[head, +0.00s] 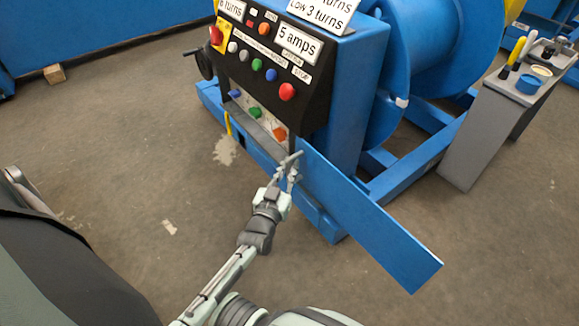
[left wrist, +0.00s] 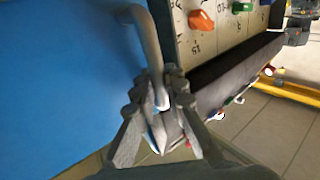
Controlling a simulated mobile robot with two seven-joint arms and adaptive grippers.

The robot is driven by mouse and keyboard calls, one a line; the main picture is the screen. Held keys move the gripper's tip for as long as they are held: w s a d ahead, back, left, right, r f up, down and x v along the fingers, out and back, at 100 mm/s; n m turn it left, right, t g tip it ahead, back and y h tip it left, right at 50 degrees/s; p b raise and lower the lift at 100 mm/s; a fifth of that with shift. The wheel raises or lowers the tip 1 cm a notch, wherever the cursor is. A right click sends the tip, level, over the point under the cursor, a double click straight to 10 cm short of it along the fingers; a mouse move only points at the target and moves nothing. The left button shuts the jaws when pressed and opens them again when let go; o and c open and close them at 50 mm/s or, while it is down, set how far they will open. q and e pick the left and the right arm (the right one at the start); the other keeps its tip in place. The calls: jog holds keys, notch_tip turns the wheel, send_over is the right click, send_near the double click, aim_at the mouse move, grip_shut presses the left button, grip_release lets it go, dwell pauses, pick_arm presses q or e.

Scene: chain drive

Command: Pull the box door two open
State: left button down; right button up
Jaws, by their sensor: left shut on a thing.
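The box door (head: 365,219) is a long blue panel. In the head view it stands swung out from the box front, reaching toward the lower right. It also fills the left of the left wrist view as a blue face (left wrist: 65,85). A grey bar handle (left wrist: 147,40) is on the door. My left gripper (head: 290,165) is at the door's edge beside the box opening, and in the left wrist view its fingers (left wrist: 160,110) are shut around the handle's lower end. The inside panel (left wrist: 205,30) with coloured knobs shows beside the door. My right gripper is not in view.
A black control panel (head: 262,68) with coloured buttons sits above the opening. A large blue drum (head: 440,45) is behind it. A grey stand (head: 490,130) with tools is at the right. The floor in front is clear.

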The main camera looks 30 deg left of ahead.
pick_arm(q)
jog(key=shift+d+r, duration=0.1)
jog(key=shift+d, duration=0.1)
jog(key=c, duration=1.5)
grip_release()
jog(key=shift+c, duration=0.2)
notch_tip(320, 180, up, 10)
